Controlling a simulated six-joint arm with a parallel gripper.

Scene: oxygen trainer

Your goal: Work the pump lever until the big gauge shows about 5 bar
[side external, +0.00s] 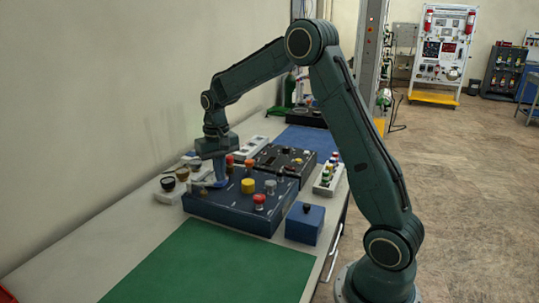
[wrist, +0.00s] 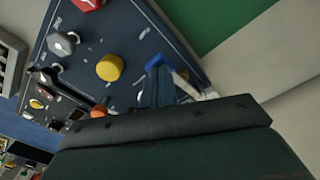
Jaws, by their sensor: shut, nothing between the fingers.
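My gripper (side external: 219,182) points down over the left part of a dark blue control panel (side external: 232,212). Its fingers are together and hold nothing. No gauge dial can be read in either view.
The panel carries a yellow knob (side external: 248,186), a red knob (side external: 259,201) and an orange knob (side external: 250,168). A small blue box (side external: 305,223) stands to its right. The green mat (side external: 215,262) in front is clear.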

